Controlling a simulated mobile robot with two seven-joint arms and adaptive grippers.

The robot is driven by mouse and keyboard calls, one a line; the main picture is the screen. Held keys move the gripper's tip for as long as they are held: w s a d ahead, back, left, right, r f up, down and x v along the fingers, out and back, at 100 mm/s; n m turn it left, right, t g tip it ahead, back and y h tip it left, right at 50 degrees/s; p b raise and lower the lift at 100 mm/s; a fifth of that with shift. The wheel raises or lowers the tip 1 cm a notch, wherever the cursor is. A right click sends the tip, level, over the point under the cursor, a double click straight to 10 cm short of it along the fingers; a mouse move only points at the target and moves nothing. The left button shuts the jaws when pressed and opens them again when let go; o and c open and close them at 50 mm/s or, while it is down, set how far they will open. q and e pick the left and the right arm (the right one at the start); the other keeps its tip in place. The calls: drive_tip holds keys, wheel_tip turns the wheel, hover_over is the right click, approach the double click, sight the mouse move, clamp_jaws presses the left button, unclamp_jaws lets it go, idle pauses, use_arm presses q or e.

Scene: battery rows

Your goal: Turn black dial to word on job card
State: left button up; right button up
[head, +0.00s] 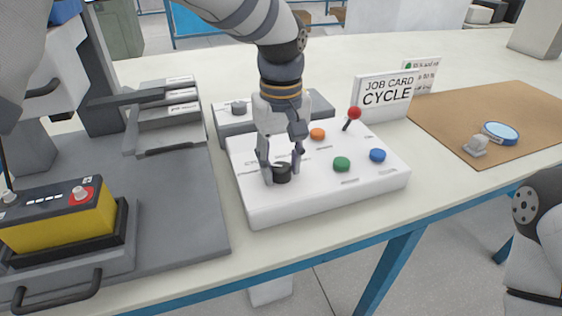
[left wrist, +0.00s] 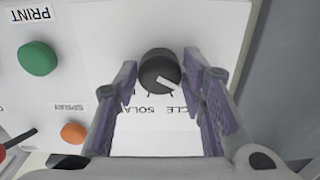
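The black dial (head: 282,173) sits at the front left of a white control panel (head: 262,212). The job card (head: 387,90) stands behind the panel and reads CYCLE. My left gripper (head: 282,172) points down at the dial, with one finger on each side. The dial's white pointer aims to the lower right there. Upside-down words sit below the dial, partly covered by my fingers; SOLA and CLE can be read. My right gripper is out of view.
The panel also has an orange button (head: 317,134), a green button (head: 342,164), a blue button (head: 377,155) and a red-knobbed lever (head: 353,114). A yellow battery (head: 62,222) stands at the left. A brown mat (head: 460,122) lies at the right.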

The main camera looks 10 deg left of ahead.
use_arm(q)
drive_tip(key=c, duration=0.5)
drive_tip(key=m, duration=0.3)
drive_tip(key=shift+r+p, duration=0.1)
drive_tip(key=shift+p, duration=0.2)
drive_tip(key=shift+m, duration=2.3)
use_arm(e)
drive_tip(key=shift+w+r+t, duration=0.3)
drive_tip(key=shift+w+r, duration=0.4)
use_arm(q)
drive_tip(key=o, duration=1.2)
